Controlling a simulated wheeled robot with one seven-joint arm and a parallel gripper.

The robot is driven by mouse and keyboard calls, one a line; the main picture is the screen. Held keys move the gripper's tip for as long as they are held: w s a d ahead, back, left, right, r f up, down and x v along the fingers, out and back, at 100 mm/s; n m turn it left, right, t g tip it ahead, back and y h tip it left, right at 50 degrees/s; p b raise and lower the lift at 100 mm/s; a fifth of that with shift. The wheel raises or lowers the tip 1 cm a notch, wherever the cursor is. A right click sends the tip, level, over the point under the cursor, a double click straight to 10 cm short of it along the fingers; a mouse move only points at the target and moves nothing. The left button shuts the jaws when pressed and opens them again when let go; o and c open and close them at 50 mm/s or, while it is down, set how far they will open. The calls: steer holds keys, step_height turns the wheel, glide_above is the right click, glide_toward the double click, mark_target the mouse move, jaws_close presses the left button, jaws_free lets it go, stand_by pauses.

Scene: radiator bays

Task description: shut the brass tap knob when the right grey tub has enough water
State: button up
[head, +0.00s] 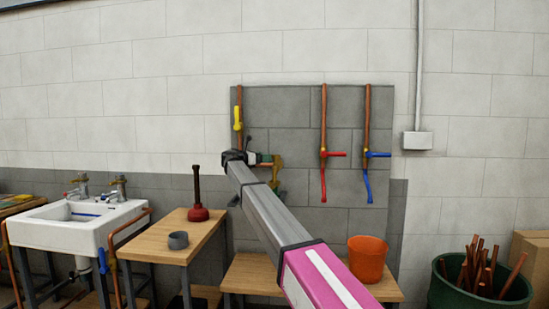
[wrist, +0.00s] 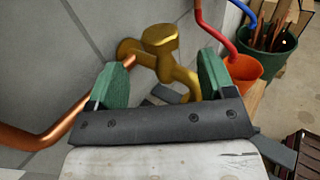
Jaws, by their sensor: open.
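The brass tap (head: 277,162) sticks out from the grey wall panel, just beyond my gripper (head: 262,158) in the head view. In the wrist view, its brass knob (wrist: 160,38) is on top and its spout (wrist: 183,78) bends down. My gripper (wrist: 162,78) is open, its two green fingers apart on either side of the tap in the picture, with nothing held. I cannot tell whether they touch it. No other grey tub shows clearly; my arm covers the place below the tap. No water level or flow can be made out.
A plunger (head: 198,210) stands on the left table beside a white sink (head: 75,225). Pipes with a red lever (head: 333,154) and a blue lever (head: 377,155) are right of the tap. An orange bucket (head: 367,258) stands on the low bench (head: 250,272).

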mark_target(276, 156)
steer(key=x, duration=0.7)
steer(key=shift+w+d, duration=0.15)
steer(key=shift+d, duration=0.05)
steer(key=c, duration=0.9)
